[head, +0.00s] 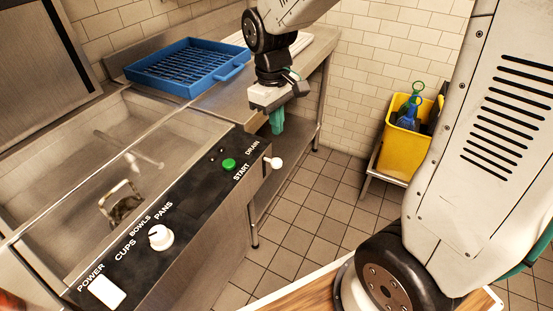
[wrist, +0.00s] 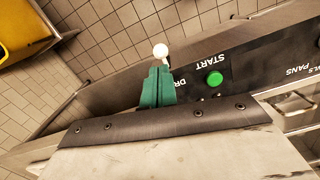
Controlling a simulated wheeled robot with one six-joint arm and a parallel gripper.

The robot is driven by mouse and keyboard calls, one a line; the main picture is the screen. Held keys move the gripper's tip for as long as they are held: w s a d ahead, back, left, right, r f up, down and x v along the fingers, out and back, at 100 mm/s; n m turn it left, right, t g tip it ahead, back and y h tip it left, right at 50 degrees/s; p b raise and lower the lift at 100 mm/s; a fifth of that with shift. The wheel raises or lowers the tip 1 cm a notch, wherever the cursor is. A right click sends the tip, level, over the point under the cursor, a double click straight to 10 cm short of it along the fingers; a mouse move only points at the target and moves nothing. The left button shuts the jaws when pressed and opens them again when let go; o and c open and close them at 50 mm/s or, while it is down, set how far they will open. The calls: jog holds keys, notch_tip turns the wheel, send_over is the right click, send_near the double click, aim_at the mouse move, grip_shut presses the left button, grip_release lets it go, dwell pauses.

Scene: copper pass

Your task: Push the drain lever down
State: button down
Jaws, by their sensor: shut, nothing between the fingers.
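The drain lever (head: 274,163) is a short lever with a white ball knob at the right end of the black control panel (head: 190,205), beside the word DRAIN. My gripper (head: 277,122) has green fingers, shut and empty, and hangs above and behind the lever in the head view. In the wrist view the lever's white knob (wrist: 160,50) shows just beyond the tips of my green fingers (wrist: 157,72). I cannot tell whether they touch, though the head view shows a gap. The fingers cover part of the DRAIN label in the wrist view.
A green START button (head: 229,164), a white dial (head: 160,237) and a white POWER switch (head: 107,291) sit on the same panel. A blue rack (head: 185,66) stands on the steel counter behind. A yellow bin (head: 405,140) is at the right. Tiled floor (head: 300,220) lies open between.

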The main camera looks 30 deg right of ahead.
aim_at(272, 162)
jog(key=shift+w+a+f+n, duration=0.15)
jog(key=shift+w+f, duration=0.35)
jog(key=shift+f, duration=0.1)
jog(key=shift+w+a+f+n, duration=0.1)
jog(key=shift+w+f+n, duration=0.05)
jog(key=shift+w+f, duration=0.35)
jog(key=shift+f, duration=0.1)
jog(key=shift+s+d+f, duration=0.1)
jog(key=shift+s+f, duration=0.1)
jog(key=shift+f, duration=1.5)
jog(key=shift+s+d+f, duration=0.1)
jog(key=shift+s+f, duration=0.05)
jog(key=shift+f, duration=1.55)
